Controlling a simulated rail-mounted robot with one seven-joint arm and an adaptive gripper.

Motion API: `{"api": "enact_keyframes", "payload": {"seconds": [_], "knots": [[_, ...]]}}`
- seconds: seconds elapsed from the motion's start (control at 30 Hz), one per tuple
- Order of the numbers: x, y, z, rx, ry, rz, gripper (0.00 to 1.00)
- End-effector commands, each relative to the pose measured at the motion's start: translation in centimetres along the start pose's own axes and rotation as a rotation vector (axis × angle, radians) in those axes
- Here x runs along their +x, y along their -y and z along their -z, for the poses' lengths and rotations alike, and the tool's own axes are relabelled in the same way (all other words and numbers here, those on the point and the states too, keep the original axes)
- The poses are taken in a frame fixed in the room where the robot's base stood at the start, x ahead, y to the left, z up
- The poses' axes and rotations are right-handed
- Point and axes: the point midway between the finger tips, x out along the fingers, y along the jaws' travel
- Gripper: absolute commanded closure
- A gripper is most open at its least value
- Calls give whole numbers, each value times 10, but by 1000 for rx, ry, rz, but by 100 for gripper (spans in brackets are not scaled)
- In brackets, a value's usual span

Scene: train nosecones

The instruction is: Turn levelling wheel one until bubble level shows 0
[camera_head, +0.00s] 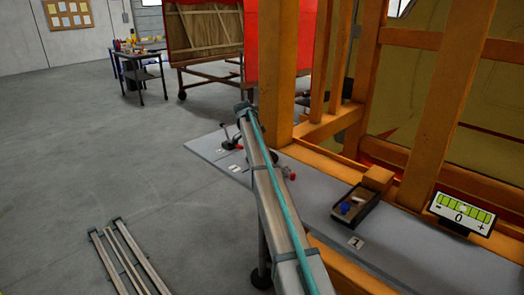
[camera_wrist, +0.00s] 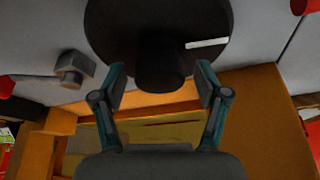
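The bubble level (camera_head: 462,210) is at the right of the head view, a green scale with minus, 0 and plus marks. A pale spot lies near the middle of the scale, but its exact reading is too small to tell. In the wrist view, a dark round wheel (camera_wrist: 215,22) with a white mark and a dark hub (camera_wrist: 160,62) is ahead of my gripper (camera_wrist: 160,78). My gripper's teal fingers are apart, one on each side of the hub's end, with visible gaps. I cannot tell the wheel's number. My gripper cannot be made out in the head view.
A grey surface runs along an orange frame (camera_head: 435,110). On it are a dark tray (camera_head: 355,208) with small items and a label "1" (camera_head: 356,242). Small red and black parts (camera_head: 230,141) sit farther back. In the wrist view, a metal nut (camera_wrist: 75,67) is left of the wheel.

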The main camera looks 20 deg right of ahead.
Motion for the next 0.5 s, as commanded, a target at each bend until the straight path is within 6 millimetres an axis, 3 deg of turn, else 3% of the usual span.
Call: {"api": "enact_keyframes", "payload": {"seconds": [0.27,0.5], "knots": [[-2,0,0,-1,0,0,26],[-28,0,0,-1,0,1,26]]}}
